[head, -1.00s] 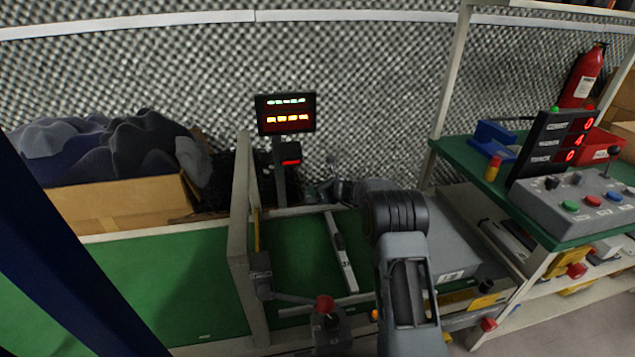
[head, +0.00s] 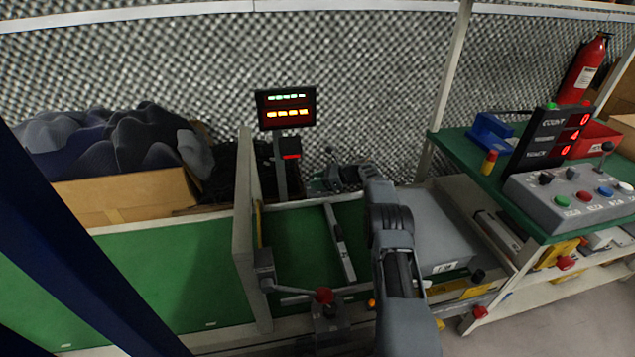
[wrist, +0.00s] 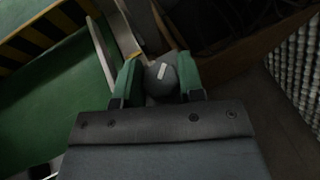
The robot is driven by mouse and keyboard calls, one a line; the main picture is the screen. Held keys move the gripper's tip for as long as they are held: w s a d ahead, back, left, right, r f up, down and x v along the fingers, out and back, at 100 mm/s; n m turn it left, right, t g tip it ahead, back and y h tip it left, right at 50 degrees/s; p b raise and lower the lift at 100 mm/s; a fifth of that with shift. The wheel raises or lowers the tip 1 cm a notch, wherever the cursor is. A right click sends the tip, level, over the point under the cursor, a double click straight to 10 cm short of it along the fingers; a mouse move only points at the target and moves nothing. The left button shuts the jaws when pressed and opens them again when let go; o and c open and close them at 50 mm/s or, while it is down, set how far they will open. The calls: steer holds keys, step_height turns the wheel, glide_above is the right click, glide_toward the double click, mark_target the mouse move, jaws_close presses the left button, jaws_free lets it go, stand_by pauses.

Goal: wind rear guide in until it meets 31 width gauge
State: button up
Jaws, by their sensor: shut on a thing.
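In the wrist view my gripper (wrist: 159,80) has its green fingers closed on either side of a dark round knob (wrist: 161,72) with a white mark. In the head view my arm reaches over the machine to its back side, and the fingers are hard to make out there. The 31 width gauge (head: 340,244), a pale bar with a dark middle, lies across the green bed. The rear guide (head: 295,205) appears as a pale rail along the back of the bed. Its contact with the gauge's far end cannot be told from here.
A grey upright panel (head: 246,230) stands left of the gauge. A red-topped knob (head: 323,296) is at the front. A lit display (head: 286,109) stands behind. A grey box-like cover (head: 435,225) is right of my arm. A control box (head: 570,195) sits on the right-hand table.

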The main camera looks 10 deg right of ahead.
steer(key=shift+a, duration=0.1)
stand_by(0.4)
steer(key=o, duration=0.9)
steer(key=p+v, duration=0.4)
steer(key=v, duration=1)
steer(key=shift+w+f, duration=0.1)
